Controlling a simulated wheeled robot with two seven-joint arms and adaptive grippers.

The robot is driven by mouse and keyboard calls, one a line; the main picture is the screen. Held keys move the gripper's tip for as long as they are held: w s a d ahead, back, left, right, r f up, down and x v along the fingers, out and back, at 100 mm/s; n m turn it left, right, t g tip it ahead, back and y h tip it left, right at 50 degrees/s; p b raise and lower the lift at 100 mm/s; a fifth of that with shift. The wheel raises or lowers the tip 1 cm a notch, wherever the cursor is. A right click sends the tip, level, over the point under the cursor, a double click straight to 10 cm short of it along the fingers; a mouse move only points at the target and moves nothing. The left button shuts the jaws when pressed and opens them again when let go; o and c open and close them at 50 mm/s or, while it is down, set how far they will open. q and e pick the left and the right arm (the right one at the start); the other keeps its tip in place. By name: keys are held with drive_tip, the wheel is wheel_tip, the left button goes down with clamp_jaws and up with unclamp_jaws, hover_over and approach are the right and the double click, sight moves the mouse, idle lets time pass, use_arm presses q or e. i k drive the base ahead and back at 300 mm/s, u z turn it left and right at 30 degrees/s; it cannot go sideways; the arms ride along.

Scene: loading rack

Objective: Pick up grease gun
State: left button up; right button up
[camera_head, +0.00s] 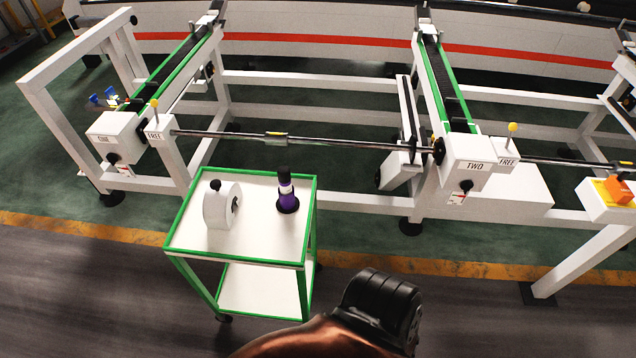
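A slim purple and black upright object (286,190) stands on the right half of the cart's top shelf; it looks like the grease gun. It has a black top, a pale band below it and a dark round base. Nothing touches it. A copper-coloured part of my arm with a black ribbed end shows at the bottom, in front of and to the right of the cart. I see no gripper fingers in this view.
The green-edged white cart (240,253) has a lower shelf. A white round spool-like object (218,206) stands on its top left. Dark floor lies in front.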

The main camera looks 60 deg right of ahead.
sight(284, 172)
drive_tip(key=z, duration=0.9)
drive_tip(key=i, duration=0.4)
